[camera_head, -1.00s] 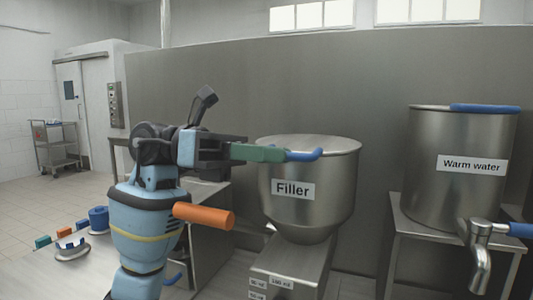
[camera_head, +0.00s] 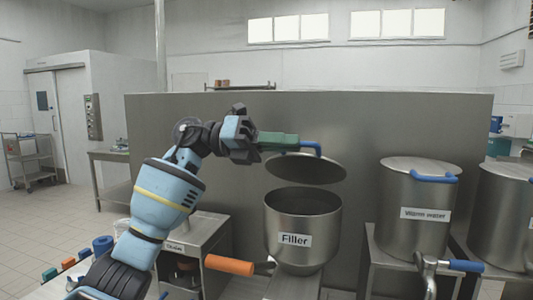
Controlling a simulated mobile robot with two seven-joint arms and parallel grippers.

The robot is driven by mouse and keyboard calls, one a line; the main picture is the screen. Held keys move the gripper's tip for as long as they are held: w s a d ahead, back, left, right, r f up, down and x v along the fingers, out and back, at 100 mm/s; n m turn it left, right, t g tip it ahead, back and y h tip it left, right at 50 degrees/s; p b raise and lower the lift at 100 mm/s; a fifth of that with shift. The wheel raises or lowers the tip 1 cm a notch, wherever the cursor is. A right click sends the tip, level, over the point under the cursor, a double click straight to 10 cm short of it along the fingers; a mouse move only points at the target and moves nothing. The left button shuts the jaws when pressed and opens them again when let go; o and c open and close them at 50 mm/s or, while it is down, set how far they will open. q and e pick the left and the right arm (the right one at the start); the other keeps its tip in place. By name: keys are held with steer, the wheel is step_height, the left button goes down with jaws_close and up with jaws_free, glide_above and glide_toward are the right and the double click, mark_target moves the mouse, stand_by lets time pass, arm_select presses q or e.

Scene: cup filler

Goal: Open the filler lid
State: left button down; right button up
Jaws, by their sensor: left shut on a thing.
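The filler (camera_head: 302,248) is a steel bowl with a "Filler" label, and its open, dark mouth shows. The filler lid (camera_head: 312,168) is a round steel disc, raised above the bowl and tilted, with a gap between them. My left gripper (camera_head: 300,145) is shut on the lid's blue handle (camera_head: 318,149). Its green fingers cover part of the handle. My right gripper is not in view.
An orange handle (camera_head: 229,265) juts out at the filler's left. The warm water pot (camera_head: 419,212), with a blue-handled lid and a tap (camera_head: 428,271), stands at the right beside another pot (camera_head: 503,222). A steel partition (camera_head: 200,130) stands behind.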

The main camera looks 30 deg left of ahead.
arm_select(q)
steer(key=w+r, duration=0.2)
steer(key=w+a+r, duration=0.1)
steer(key=w+r, duration=0.2)
steer(key=shift+w+a, duration=0.1)
steer(key=shift+a, duration=0.1)
steer(key=shift+n, duration=0.7)
steer(key=w, duration=0.1)
steer(key=w+r+b, duration=0.1)
steer(key=w, duration=0.1)
steer(key=w+a+r, duration=0.1)
steer(key=shift+w+r+b, duration=0.1)
steer(key=shift+w+b, duration=0.2)
steer(key=shift+w+a, duration=0.1)
steer(key=shift+w, duration=0.05)
steer(key=c, duration=1.5)
jaws_free()
steer(key=shift+r, duration=0.15)
